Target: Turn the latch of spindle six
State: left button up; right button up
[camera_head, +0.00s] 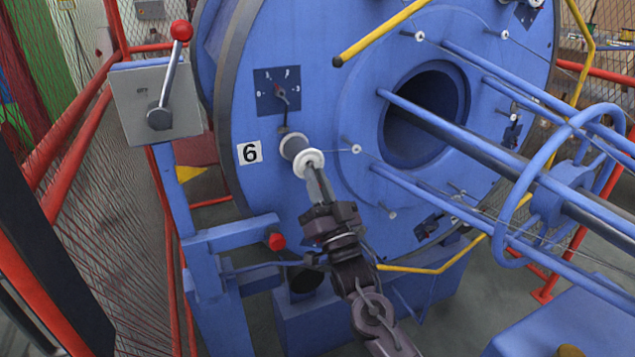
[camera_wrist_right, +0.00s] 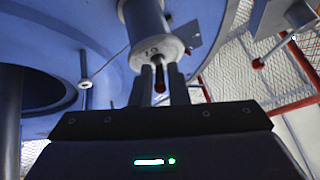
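Spindle six (camera_head: 292,146) sticks out of the blue disc beside the white "6" label (camera_head: 249,153). It ends in a white round flange (camera_head: 309,164), which also shows in the right wrist view (camera_wrist_right: 158,50). A small dark latch with a reddish tip (camera_wrist_right: 159,84) stands at the middle of that flange. My right gripper (camera_head: 316,180) points at the flange from below. In the wrist view its two fingers (camera_wrist_right: 161,86) stand apart on either side of the latch, with narrow gaps visible. Its exact contact with the flange is hidden. My left gripper is not in view.
A dark dial plate (camera_head: 277,91) sits above the spindle. A grey box with a red-knobbed lever (camera_head: 165,95) stands at left, and a red knob (camera_head: 277,240) below. Blue bars (camera_head: 445,195) and a yellow rail (camera_head: 383,32) cross the disc's front. Red fence posts stand at left.

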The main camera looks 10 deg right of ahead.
jog(key=o, duration=0.3)
